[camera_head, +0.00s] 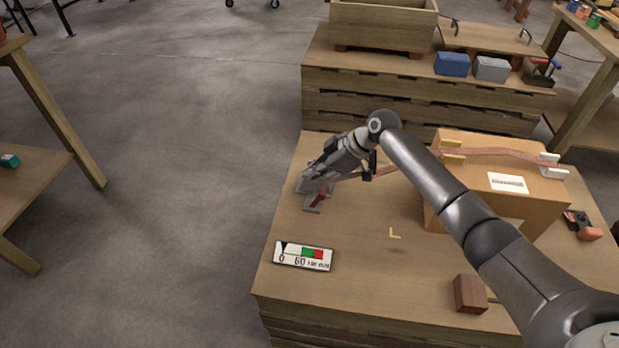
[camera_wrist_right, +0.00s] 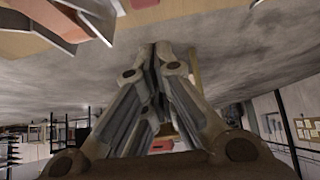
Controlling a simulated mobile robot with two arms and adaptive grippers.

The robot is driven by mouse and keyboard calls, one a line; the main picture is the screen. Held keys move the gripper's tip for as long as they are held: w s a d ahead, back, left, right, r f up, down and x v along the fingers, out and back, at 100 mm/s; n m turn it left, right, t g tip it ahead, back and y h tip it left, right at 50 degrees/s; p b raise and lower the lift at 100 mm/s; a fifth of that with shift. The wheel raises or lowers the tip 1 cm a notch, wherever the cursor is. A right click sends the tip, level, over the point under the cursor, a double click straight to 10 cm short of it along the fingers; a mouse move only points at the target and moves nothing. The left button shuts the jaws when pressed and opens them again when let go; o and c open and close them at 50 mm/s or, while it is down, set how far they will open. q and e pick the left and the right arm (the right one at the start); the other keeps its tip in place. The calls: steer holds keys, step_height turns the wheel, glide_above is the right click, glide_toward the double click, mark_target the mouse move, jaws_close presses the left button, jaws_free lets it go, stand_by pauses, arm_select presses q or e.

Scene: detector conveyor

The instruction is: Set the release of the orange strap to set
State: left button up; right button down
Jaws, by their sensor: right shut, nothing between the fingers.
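The orange strap (camera_head: 485,152) runs over the cardboard box (camera_head: 540,193) and down its left side to a grey metal release with a red part (camera_head: 318,198) near the table's left edge. My right gripper (camera_head: 312,180) is shut and empty, right at this release and partly covering it. Whether they touch, and how the release lever stands, I cannot tell. In the right wrist view the closed fingers (camera_wrist_right: 163,55) fill the middle, and grey metal plates with reddish faces (camera_wrist_right: 65,20) show at the top left, apart from the fingertips. My left gripper is out of view.
A gauge plate (camera_head: 303,257) with green and red fields lies at the table's front left. A brown block (camera_head: 469,294) and an orange-black tool (camera_head: 582,225) lie farther right. Yellow (camera_head: 452,145) and white (camera_head: 550,160) corner pieces sit under the strap. Open floor lies left.

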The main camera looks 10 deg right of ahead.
steer(key=shift+v, duration=2.7)
